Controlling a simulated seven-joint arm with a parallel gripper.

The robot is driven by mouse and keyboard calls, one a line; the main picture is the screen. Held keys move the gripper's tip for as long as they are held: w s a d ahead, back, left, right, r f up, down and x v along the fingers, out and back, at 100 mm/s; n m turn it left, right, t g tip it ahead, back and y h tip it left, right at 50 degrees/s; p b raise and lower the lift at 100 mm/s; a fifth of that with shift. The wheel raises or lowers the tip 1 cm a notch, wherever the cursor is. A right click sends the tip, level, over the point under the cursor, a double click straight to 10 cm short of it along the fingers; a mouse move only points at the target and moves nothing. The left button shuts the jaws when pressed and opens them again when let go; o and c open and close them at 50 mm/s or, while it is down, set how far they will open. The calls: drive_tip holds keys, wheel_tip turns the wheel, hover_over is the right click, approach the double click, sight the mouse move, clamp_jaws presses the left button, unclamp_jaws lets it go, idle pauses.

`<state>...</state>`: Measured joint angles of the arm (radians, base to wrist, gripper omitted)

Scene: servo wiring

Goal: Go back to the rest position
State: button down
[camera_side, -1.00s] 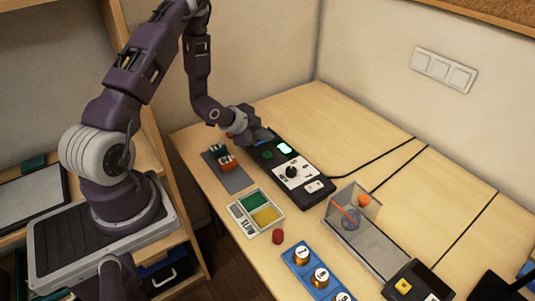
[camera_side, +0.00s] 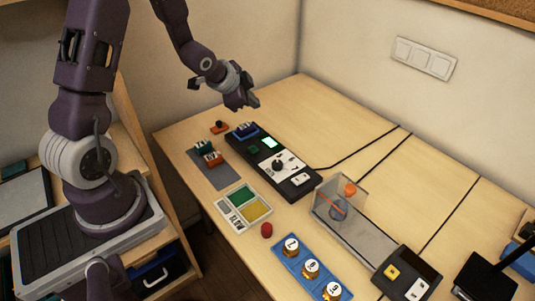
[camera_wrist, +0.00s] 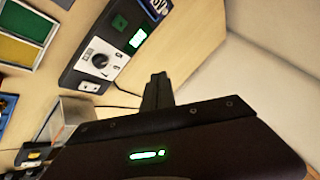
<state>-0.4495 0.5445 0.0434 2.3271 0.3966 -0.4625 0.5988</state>
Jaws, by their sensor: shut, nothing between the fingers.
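My gripper (camera_side: 250,101) hangs in the air above the far end of the black control box (camera_side: 290,184). Its fingers are shut with nothing between them, and they also show in the wrist view (camera_wrist: 159,80). The box has a lit green screen (camera_side: 269,142), a white panel with a black knob (camera_side: 277,166) and a blue part (camera_side: 244,130) at its far end. Two servos, one green and one orange (camera_side: 211,157), are on a grey mat (camera_side: 222,179) beside the box. A small orange part with a black top (camera_side: 219,127) lies on the table near the box's far end.
A tray with green and yellow pads (camera_side: 243,207), a red knob (camera_side: 267,230), a blue numbered board (camera_side: 303,264) and a clear box (camera_side: 341,200) stand nearer the camera. Black cables cross the table. The space around my gripper is clear; a wall stands behind the table.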

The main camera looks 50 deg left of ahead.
drive_tip(key=s+d+r+n+g, duration=0.1)
drive_tip(key=s+d+r+n, duration=0.1)
drive_tip(key=s+d+r, duration=0.4)
drive_tip(key=s+d+r+n, duration=0.2)
drive_tip(key=s+d+r, duration=0.25)
drive_tip(key=r, duration=0.45)
drive_tip(key=s+d+r, duration=0.1)
drive_tip(key=s+d, duration=0.1)
drive_tip(key=s, duration=0.3)
drive_tip(key=s+d+n+g+h, duration=0.1)
drive_tip(key=s+d, duration=0.1)
drive_tip(key=s, duration=0.3)
drive_tip(key=s+d+r+n+h, duration=0.1)
drive_tip(key=s+d, duration=0.1)
drive_tip(key=s, duration=0.4)
drive_tip(key=shift+d+r, duration=0.35)
drive_tip(key=shift+d, duration=0.05)
